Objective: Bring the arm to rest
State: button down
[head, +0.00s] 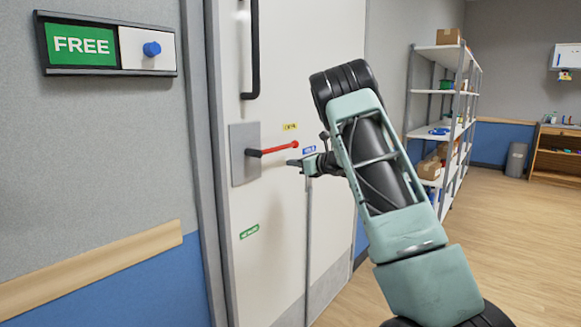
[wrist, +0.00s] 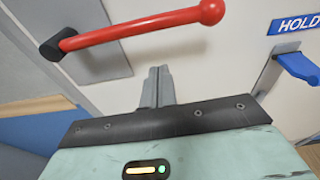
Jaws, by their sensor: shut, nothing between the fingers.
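My arm reaches forward from the lower right of the head view, bent at the elbow. My gripper (head: 292,162) is at the door (head: 285,215), just below and right of the red lever handle (head: 278,148). In the wrist view my gripper (wrist: 158,76) has its two grey fingers together, with nothing between them. The red lever (wrist: 140,31) crosses above the fingertips and looks apart from them. Whether the fingertips touch the door cannot be told.
A blue lever (wrist: 298,68) under a HOLD label (wrist: 298,22) is right of my fingers. A black pull bar (head: 254,50) is higher on the door. A FREE sign (head: 82,45) is on the left wall. Shelves (head: 437,130) stand behind; the floor (head: 520,235) at right is clear.

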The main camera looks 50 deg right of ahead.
jog(key=s, duration=0.6)
jog(key=shift+s+d+r+b, duration=0.25)
jog(key=shift+s+r+b, duration=0.1)
jog(key=shift+b, duration=0.1)
